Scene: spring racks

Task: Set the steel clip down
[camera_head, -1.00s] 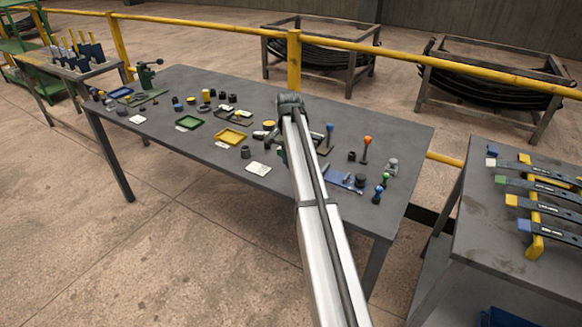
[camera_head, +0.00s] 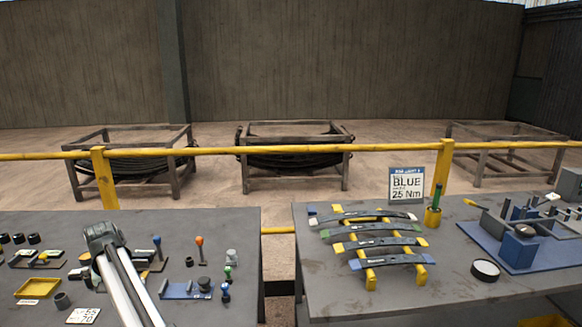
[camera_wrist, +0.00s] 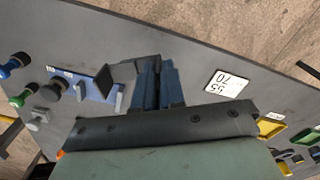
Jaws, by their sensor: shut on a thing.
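My gripper (camera_wrist: 160,88) shows in the wrist view as two dark blue-grey fingers close together above the grey table (camera_wrist: 215,55). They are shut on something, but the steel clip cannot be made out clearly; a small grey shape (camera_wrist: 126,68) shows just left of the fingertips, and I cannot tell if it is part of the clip. In the head view my arm reaches over the left table (camera_head: 215,225), and its own links hide the gripper. A blue plate (camera_wrist: 88,82) with a dark upright piece lies left of the fingers; it also shows in the head view (camera_head: 175,291).
A white card marked 55 70 (camera_wrist: 227,84) lies right of the fingers. Knobbed tools (camera_head: 199,246) and a yellow tray (camera_head: 37,288) share the left table. The right table (camera_head: 320,290) holds leaf springs (camera_head: 375,242) on a yellow rack and a BLUE 25 Nm sign (camera_head: 407,184).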

